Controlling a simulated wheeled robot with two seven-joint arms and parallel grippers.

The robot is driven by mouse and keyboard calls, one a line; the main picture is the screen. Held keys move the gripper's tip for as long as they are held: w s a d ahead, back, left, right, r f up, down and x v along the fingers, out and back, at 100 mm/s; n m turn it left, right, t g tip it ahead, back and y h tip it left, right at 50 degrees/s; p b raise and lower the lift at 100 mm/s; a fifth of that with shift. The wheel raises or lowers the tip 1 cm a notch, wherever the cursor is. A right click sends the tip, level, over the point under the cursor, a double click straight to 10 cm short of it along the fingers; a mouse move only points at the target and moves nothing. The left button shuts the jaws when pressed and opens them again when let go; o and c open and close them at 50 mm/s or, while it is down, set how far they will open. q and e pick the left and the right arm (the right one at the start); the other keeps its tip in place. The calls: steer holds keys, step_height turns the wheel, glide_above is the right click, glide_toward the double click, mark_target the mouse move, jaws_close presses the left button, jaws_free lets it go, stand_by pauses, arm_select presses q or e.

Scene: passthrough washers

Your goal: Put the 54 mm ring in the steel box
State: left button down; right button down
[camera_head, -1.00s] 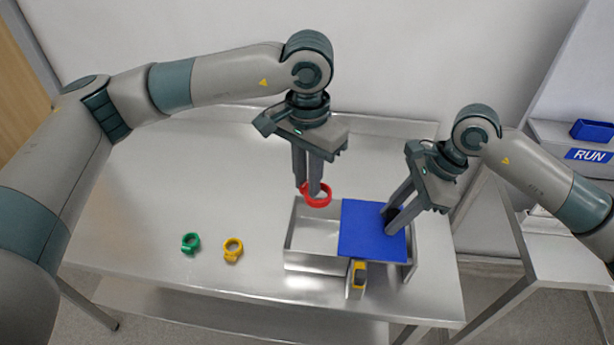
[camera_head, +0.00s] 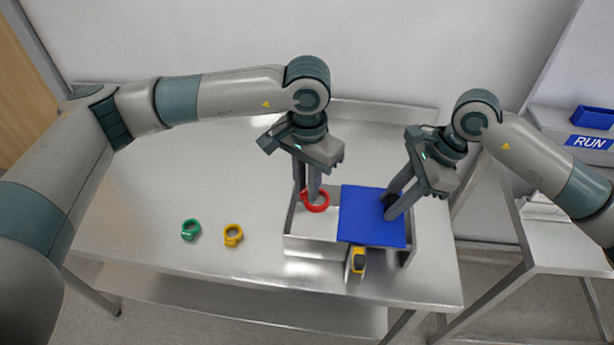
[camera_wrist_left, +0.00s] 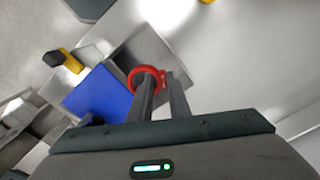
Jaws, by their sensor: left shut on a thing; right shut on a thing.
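My left gripper (camera_head: 307,196) is shut on a red ring (camera_head: 318,208), which hangs low over the uncovered left part of the steel box (camera_head: 312,247). The red ring also shows at the fingertips in the left wrist view (camera_wrist_left: 133,73). I cannot tell whether it touches the box floor. A blue lid (camera_head: 365,225) covers the right part of the box. My right gripper (camera_head: 390,208) is shut on the black knob of the lid. A green ring (camera_head: 190,229) and a yellow ring (camera_head: 233,235) lie on the table left of the box. No ring sizes are readable.
A yellow and black object (camera_head: 358,260) is at the front of the box. The steel table (camera_head: 150,190) is clear at the left and back. A side stand at the right carries a blue bin (camera_head: 594,117) above a RUN label.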

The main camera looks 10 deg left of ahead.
arm_select(q)
steer(key=shift+f, duration=2.25)
arm_select(e)
steer(key=shift+w+r, duration=0.1)
steer(key=shift+r, duration=0.05)
arm_select(q)
steer(key=c, duration=1.1)
jaws_free()
arm_select(e)
steer(key=shift+d, duration=0.1)
arm_select(q)
steer(key=shift+d, duration=0.1)
arm_select(e)
steer(key=shift+d, duration=0.1)
arm_select(q)
steer(key=shift+w, duration=0.1)
steer(key=shift+c, duration=0.5)
steer(key=shift+r, duration=0.1)
